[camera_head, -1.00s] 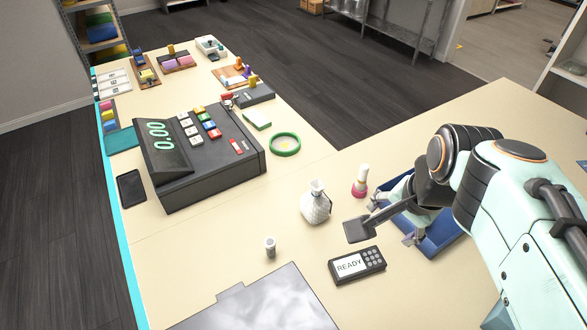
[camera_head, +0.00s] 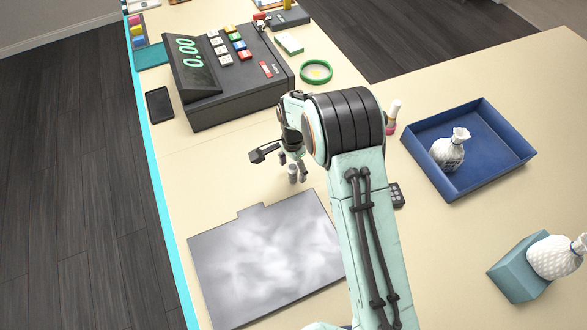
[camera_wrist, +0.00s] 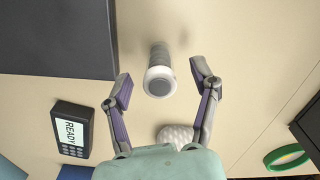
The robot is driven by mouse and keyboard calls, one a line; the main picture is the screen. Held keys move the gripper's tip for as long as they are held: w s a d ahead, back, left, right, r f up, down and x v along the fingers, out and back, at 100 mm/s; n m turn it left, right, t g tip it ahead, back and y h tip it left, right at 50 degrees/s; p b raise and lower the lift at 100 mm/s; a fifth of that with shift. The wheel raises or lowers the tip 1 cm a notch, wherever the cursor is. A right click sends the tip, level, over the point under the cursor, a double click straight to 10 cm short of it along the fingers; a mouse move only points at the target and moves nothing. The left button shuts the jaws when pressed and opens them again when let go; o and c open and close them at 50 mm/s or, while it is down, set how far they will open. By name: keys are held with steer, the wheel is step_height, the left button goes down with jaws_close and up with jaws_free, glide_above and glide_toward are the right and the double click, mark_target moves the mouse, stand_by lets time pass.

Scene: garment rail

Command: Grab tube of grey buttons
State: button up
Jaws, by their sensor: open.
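The tube of grey buttons (camera_head: 293,173) stands upright on the cream counter, a small clear-grey cylinder with a lighter rim. In the wrist view the tube (camera_wrist: 159,75) lies between and just beyond my two fingertips. My gripper (camera_head: 292,165) is open, close above and around the tube's place, and empty. In the wrist view its fingers (camera_wrist: 161,84) are spread on both sides of the tube, with a gap to each side. My arm hides part of the counter right of the tube.
A grey flat panel (camera_head: 265,260) lies in front of the tube. A black register (camera_head: 225,75) stands behind. The card reader (camera_head: 397,195) is partly hidden by my arm. A green ring (camera_head: 316,71) lies behind.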

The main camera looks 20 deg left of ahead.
steer(key=shift+f, duration=1.3)
jaws_close()
